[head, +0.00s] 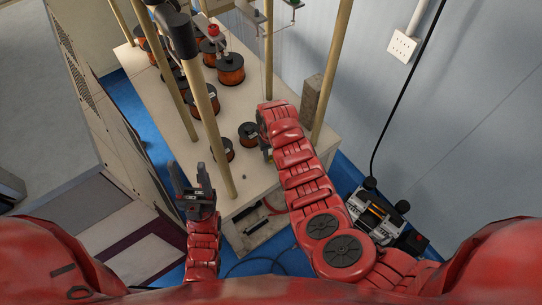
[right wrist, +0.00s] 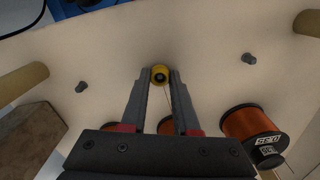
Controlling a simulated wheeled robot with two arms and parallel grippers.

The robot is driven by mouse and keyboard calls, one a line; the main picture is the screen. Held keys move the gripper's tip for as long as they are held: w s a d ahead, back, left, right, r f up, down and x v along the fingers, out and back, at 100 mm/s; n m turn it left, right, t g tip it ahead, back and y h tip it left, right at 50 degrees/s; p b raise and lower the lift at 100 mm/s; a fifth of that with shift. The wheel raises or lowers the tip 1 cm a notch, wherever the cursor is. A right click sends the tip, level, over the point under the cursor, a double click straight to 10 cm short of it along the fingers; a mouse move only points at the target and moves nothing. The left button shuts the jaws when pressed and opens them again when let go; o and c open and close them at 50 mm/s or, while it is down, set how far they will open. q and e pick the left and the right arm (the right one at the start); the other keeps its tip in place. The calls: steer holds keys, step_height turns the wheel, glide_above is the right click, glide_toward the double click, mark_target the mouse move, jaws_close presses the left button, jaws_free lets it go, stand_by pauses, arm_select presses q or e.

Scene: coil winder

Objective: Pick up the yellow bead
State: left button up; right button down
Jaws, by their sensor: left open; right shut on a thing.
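The yellow bead (right wrist: 160,72) is small and round with a dark centre. It sits between the fingertips of my right gripper (right wrist: 161,78), which is shut on it. A thin strand runs down from the bead in the right wrist view. In the head view, my right arm reaches over the pale bench and hides most of its gripper and the bead. My left gripper (head: 187,170) is open and empty, left of the bench's near end, with its fingers pointing up the picture.
The pale bench top (head: 205,118) carries several copper-coloured spools (head: 230,69) and tan posts (head: 204,90). A spool (right wrist: 254,132) stands right of my right gripper. A brown block (head: 312,96) stands beside the right-hand post. A black-and-silver device (head: 378,213) lies right of my right arm.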

steer(key=shift+w+r+b, duration=0.1)
steer(key=shift+r+b, duration=0.45)
steer(key=shift+r, duration=0.3)
steer(key=shift+s+r+b, duration=0.3)
steer(key=shift+r+b, duration=0.15)
steer(key=shift+r, duration=0.3)
steer(key=s, duration=0.4)
steer(key=shift+d+r, duration=0.25)
steer(key=s+p, duration=0.1)
steer(key=s, duration=0.1)
steer(key=s+r+p, duration=0.1)
steer(key=shift+s+d+p, duration=0.2)
steer(key=shift+s+p, duration=0.1)
steer(key=shift+s, duration=0.05)
steer(key=s+p, duration=0.2)
steer(key=s, duration=0.6)
steer(key=shift+d, duration=0.3)
